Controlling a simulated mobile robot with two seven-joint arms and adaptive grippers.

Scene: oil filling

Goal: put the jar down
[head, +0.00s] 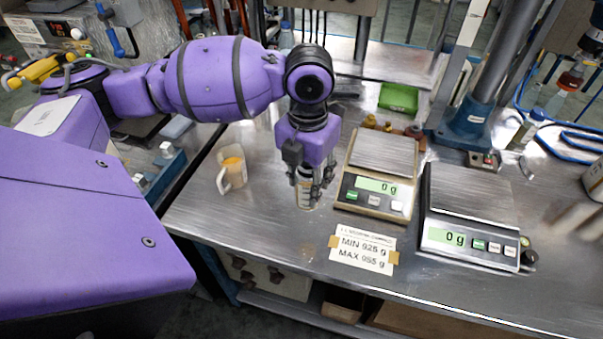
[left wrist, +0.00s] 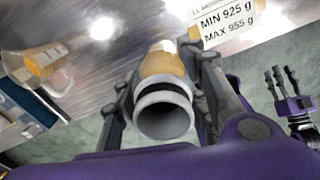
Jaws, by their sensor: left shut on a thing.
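The jar (head: 305,196) is held by my left gripper (head: 308,182), which points down over the front of the metal bench, left of the scales. In the left wrist view the jar (left wrist: 163,112) shows its round grey open mouth and an amber body between the dark fingers of my left gripper (left wrist: 165,105). The fingers hide part of the jar in the head view. I cannot tell whether its base touches the bench. My right gripper (left wrist: 283,84) shows at the right of the left wrist view, fingers spread and empty.
Two scales (head: 382,170) (head: 470,215) reading 0 g stand to the right. A label (head: 363,249) reading MIN 925 g, MAX 955 g lies in front. A jug (head: 232,168) with orange liquid stands left. Bare bench lies between jug and jar. A green tray (head: 398,98) is behind.

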